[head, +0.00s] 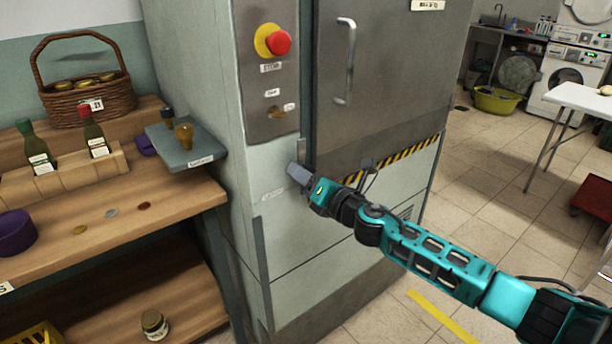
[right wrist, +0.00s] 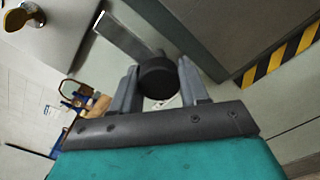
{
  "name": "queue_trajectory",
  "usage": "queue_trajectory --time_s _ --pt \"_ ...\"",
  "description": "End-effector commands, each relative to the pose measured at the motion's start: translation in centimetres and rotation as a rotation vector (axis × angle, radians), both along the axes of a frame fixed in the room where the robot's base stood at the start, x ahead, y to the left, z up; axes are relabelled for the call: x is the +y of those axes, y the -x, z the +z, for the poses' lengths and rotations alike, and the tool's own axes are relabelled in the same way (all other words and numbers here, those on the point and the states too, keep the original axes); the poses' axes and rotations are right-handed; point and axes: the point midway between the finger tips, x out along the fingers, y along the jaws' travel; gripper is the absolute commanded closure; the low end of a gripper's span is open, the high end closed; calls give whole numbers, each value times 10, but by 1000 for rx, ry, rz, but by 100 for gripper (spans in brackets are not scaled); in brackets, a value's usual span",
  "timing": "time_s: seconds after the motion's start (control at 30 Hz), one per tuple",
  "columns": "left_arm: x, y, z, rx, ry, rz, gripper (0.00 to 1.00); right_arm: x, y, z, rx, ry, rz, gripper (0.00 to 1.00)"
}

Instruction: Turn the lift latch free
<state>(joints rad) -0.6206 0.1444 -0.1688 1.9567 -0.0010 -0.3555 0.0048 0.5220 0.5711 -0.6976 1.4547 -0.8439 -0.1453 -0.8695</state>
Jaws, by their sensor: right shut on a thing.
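The lift latch (right wrist: 157,77) shows in the right wrist view as a black round knob at the end of a flat grey metal bar (right wrist: 124,40). My right gripper (right wrist: 160,88) has one finger on each side of the knob and is shut on it. In the head view my right gripper (head: 301,177) is at the front of the grey lift cabinet (head: 285,225), below the door's lower left corner. There the gripper hides the knob. My left gripper is in neither view.
The cabinet's steel door (head: 395,80) is closed and has a vertical handle (head: 345,62). A red button (head: 278,42) is on the panel left of it. A wooden bench (head: 110,240) with bottles stands at left. Tiled floor (head: 475,160) is open at right.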

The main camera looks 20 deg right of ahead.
Motion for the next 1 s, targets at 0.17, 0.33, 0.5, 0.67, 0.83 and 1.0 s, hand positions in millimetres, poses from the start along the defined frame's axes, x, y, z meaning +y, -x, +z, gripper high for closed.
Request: queue_trajectory --time_s 0.17,0.33,0.5,0.67,0.83,1.0 --pt "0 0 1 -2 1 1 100 -2 -1 0 1 0 -6 54" --pt "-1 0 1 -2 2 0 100 -2 -1 1 0 -1 -4 38" --pt "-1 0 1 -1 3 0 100 -1 0 1 -1 -1 -2 33" --pt "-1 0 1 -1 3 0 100 -1 1 1 0 -2 -1 33" --pt "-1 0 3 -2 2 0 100 -7 15 0 2 -1 -2 33" --pt "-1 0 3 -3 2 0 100 -18 47 -1 3 1 0 33"
